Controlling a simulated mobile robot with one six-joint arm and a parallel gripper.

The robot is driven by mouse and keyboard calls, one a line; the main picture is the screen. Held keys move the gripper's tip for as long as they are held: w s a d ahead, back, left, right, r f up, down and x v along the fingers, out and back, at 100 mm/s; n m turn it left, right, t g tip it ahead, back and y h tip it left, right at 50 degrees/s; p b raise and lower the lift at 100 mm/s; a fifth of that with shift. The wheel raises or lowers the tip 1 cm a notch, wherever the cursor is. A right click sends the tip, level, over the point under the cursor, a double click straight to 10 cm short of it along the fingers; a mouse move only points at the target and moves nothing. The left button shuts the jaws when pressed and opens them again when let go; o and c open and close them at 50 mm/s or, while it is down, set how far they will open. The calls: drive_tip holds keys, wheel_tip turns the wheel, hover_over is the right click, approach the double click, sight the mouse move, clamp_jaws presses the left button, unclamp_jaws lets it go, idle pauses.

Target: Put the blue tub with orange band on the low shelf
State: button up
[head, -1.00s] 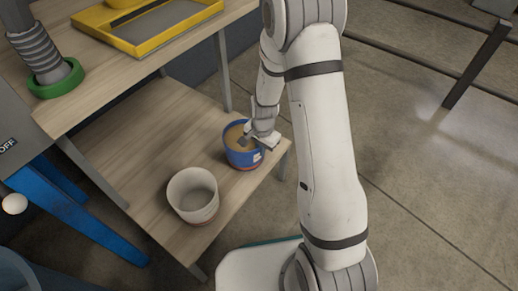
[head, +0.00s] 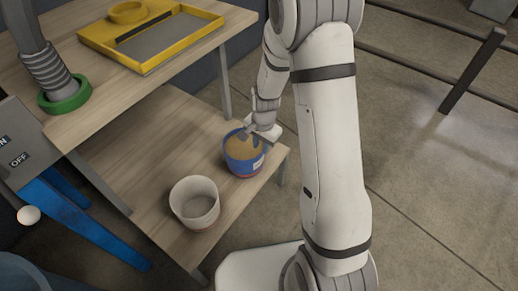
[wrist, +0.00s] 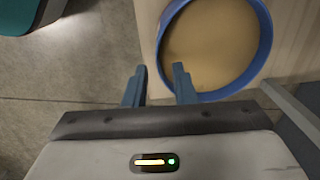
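The blue tub (head: 240,166) stands upright on the low shelf (head: 157,136), near its right end. It is filled to near the rim with something tan. A little orange-red shows at its base, and a pale label is on its side. My gripper (head: 251,135) is at the tub's far right rim. In the wrist view, the fingers of my gripper (wrist: 158,82) are apart. One finger is over the inside of the blue rim (wrist: 208,98) and the other is outside it. The wall lies between them with visible gaps. Finger depth is unclear.
A white empty tub (head: 194,204) stands near the shelf's front edge, left of the blue tub. The upper table (head: 112,90) holds a yellow tray (head: 150,66) and a grey ribbed post with a green ring (head: 64,99). Shelf behind the tubs is bare.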

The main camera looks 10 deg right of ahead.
drive_tip(key=s+d+r+n+p, duration=0.15)
drive_tip(key=s+r, duration=0.25)
drive_tip(key=r, duration=0.4)
drive_tip(key=s+d+r+n, duration=0.1)
drive_tip(key=s+r+n, duration=0.2)
drive_tip(key=r, duration=0.5)
drive_tip(key=s+d+r+n, duration=0.1)
drive_tip(key=s+r+n, duration=0.1)
drive_tip(key=s, duration=0.4)
drive_tip(key=s+d+r+n, duration=0.1)
drive_tip(key=s+r+n, duration=0.1)
drive_tip(key=s+r, duration=0.3)
drive_tip(key=shift+s+d+r+t, duration=0.15)
drive_tip(key=shift+s+r+t, duration=0.2)
drive_tip(key=shift+s, duration=0.3)
drive_tip(key=shift+f+n, duration=0.1)
drive_tip(key=shift+n, duration=0.15)
